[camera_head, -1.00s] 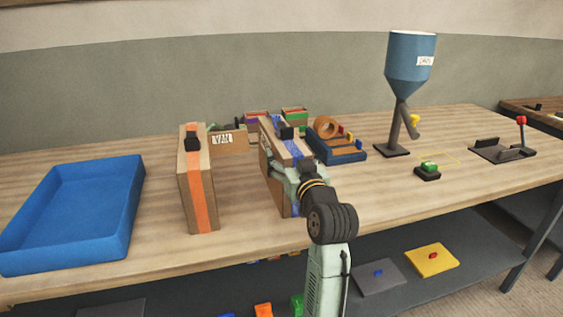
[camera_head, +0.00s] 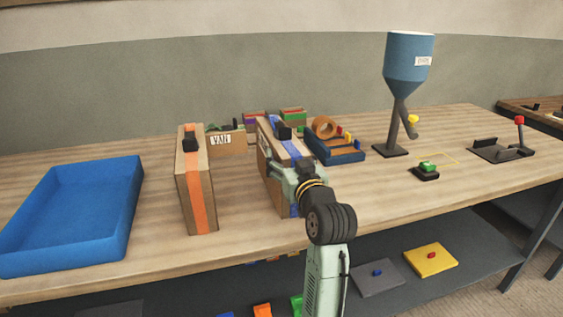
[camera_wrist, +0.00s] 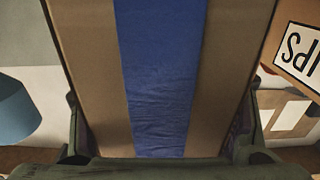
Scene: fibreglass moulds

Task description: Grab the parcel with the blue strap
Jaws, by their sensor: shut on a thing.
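The parcel with the blue strap (camera_head: 269,147) is an upright tan cardboard box near the middle of the table. My gripper (camera_head: 290,172) is at its near upper side and partly hides it. In the wrist view, the blue strap (camera_wrist: 160,75) runs down the middle of the cardboard, and the fingers of my gripper (camera_wrist: 160,130) stand on both sides of the box, shut on it. The box looks upright; whether its base touches the table is hidden. A similar parcel with an orange strap (camera_head: 199,190) stands apart to its left.
A blue tray (camera_head: 125,215) lies at the left. Behind are a labelled box (camera_head: 238,143) and small coloured boxes (camera_head: 293,116). A blue tape holder (camera_head: 345,155), a blue hopper (camera_head: 410,60) and a green-button box (camera_head: 427,172) stand to the right. The front right tabletop is clear.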

